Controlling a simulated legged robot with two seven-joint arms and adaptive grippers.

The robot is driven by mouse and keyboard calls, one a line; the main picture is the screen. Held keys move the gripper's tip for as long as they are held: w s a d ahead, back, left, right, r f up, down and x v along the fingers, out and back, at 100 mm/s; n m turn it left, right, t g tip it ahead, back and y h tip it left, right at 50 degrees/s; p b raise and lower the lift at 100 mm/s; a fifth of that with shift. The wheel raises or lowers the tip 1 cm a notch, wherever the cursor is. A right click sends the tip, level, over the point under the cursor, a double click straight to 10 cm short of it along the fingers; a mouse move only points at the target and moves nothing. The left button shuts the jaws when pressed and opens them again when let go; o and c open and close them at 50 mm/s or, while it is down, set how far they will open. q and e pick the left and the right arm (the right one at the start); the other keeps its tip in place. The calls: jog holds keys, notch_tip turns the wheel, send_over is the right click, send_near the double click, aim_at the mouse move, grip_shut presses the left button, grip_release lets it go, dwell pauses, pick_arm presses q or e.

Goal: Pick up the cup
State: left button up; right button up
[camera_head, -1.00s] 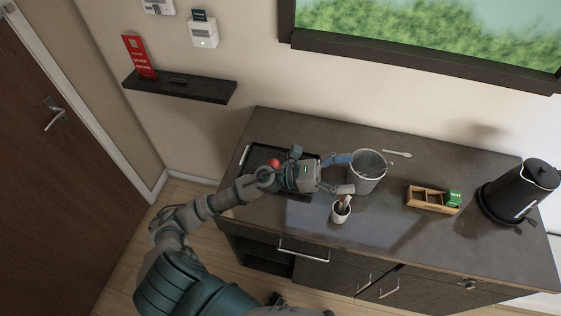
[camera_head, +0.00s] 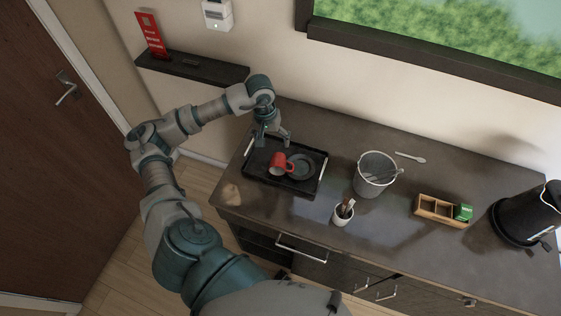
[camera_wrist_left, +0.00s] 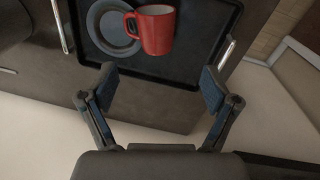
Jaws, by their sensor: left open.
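The red cup (camera_head: 277,164) stands on the black tray (camera_head: 291,187) at the left of the counter, beside a grey plate (camera_head: 304,168). In the left wrist view the cup (camera_wrist_left: 156,32) is upright at the top, with its handle toward the plate (camera_wrist_left: 108,38). My left gripper (camera_head: 273,137) is just behind the cup, at the tray's back edge, pointing down. In the left wrist view its fingers (camera_wrist_left: 158,84) are spread wide with nothing between them, and the cup lies beyond them, apart. My right gripper is not in view.
A metal bucket (camera_head: 375,178) with tongs, a small white cup of sticks (camera_head: 343,213), a spoon (camera_head: 410,157), a wooden box (camera_head: 438,210) and a black kettle (camera_head: 524,216) stand to the right. A wall shelf (camera_head: 190,67) is behind at the left. The counter between tray and bucket is bare.

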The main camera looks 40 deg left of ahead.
aim_at(277, 159)
pick_arm(q)
jog(key=f, duration=0.5)
jog(key=shift+w+d, duration=0.15)
jog(key=shift+d, duration=0.1)
jog(key=shift+f+p, duration=0.3)
jog(key=f, duration=0.2)
jog(key=d+f+p, duration=0.1)
jog(key=f, duration=0.2)
jog(key=shift+w+d+f, duration=0.15)
jog(key=shift+d, duration=0.05)
jog(key=c, duration=1.4)
jog(key=shift+c, duration=0.2)
